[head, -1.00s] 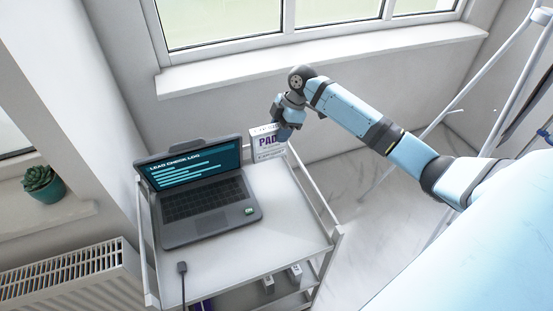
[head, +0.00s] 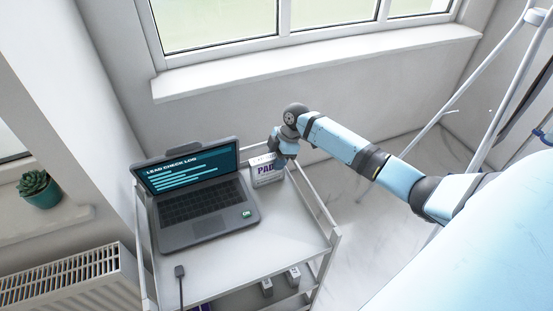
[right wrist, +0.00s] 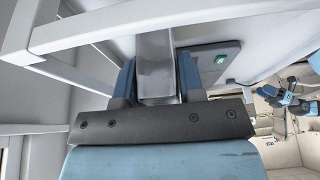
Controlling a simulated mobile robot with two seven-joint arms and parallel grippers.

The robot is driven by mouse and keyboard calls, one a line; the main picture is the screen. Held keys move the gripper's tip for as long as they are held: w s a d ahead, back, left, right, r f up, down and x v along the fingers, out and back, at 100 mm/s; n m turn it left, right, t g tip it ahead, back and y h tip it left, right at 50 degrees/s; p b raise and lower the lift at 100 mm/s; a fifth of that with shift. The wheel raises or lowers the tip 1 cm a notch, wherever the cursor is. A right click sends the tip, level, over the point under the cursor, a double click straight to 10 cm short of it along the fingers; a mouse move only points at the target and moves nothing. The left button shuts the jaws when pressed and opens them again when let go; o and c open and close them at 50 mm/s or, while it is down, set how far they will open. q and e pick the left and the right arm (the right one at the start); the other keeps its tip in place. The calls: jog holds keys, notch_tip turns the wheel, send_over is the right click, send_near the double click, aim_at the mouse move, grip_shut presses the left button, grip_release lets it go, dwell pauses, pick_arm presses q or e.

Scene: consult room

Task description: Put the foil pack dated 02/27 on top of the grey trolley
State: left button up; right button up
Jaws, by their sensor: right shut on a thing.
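A white and silvery pack with purple "PAD" lettering (head: 265,171) stands upright at the back right of the grey trolley's top (head: 285,228), just right of the laptop. I cannot read a date on it. My right gripper (head: 280,158) is shut on its upper right part. In the right wrist view the shiny pack (right wrist: 155,68) sits between the two blue fingers (right wrist: 157,82). The pack is at or just above the trolley top; I cannot tell whether it touches. My left gripper is not in view.
An open laptop (head: 205,205) fills the trolley's left back. White rails (head: 315,195) edge the trolley's right side. The front right of the top is clear. Small boxes (head: 293,273) sit on a lower shelf.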

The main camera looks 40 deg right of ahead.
jog(key=shift+f, duration=0.1)
jog(key=o, duration=0.9)
jog(key=shift+o, duration=0.2)
jog(key=shift+r, duration=0.2)
jog(key=v, duration=1.2)
jog(key=shift+f, duration=0.15)
